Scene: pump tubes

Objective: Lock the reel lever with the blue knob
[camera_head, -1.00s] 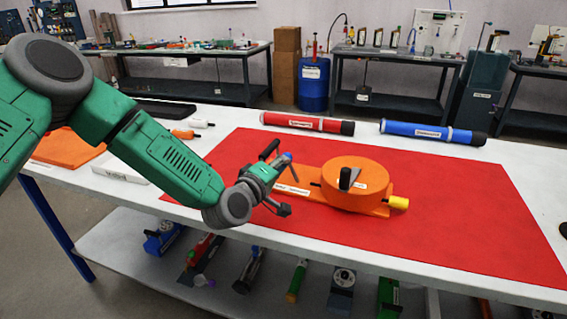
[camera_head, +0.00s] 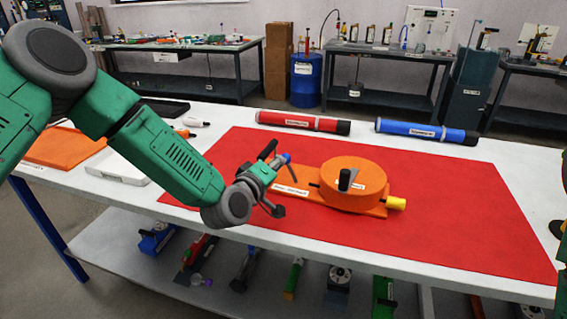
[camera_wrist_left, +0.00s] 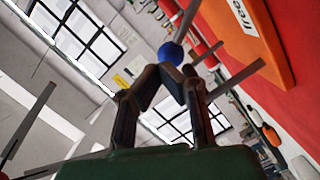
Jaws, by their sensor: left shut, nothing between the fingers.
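The orange reel (camera_head: 352,183) lies on the red mat, with a dark lever (camera_head: 345,179) on its round top and a yellow end piece (camera_head: 396,203) at its right. The blue knob (camera_head: 285,158) is at the reel base's left end, on a grey rod. It also shows in the left wrist view (camera_wrist_left: 171,52), just beyond the fingertips. My left gripper (camera_head: 272,168) is at this left end; in the wrist view its fingertips (camera_wrist_left: 171,72) meet with nothing between them, close to the knob. Whether they touch it, I cannot tell.
A red tube (camera_head: 302,121) and a blue tube (camera_head: 426,131) lie behind the red mat (camera_head: 440,230). A white tray (camera_head: 118,166) and an orange plate (camera_head: 62,147) are at the left. The mat right of the reel is clear. Part of my right arm shows at the right edge.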

